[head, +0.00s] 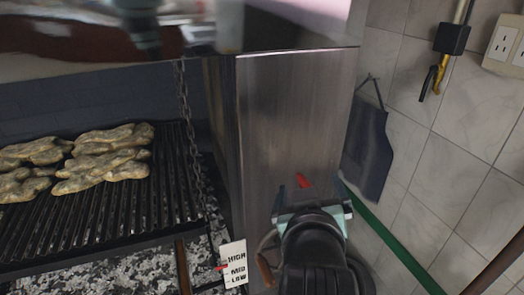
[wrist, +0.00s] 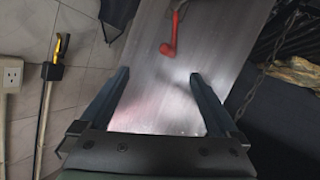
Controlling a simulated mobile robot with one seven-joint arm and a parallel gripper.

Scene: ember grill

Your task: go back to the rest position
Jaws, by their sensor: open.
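My gripper (wrist: 160,82) is open in the wrist view, its two fingers apart with nothing between them. In the head view my gripper (head: 311,192) is at the lower middle, in front of the metal cabinet side (head: 290,125). A red handle (head: 303,180) shows just beyond it. In the wrist view the red handle (wrist: 170,45) is ahead of the fingers, apart from them, against the metal panel (wrist: 150,100).
The grill grate (head: 150,195) with several pieces of meat (head: 100,155) is at the left, above ash and coals. A chain (head: 186,110) hangs beside it. A level sign (head: 235,265) stands near the cabinet. A dark cloth (head: 368,150) hangs at the tiled wall, with an outlet (head: 503,43).

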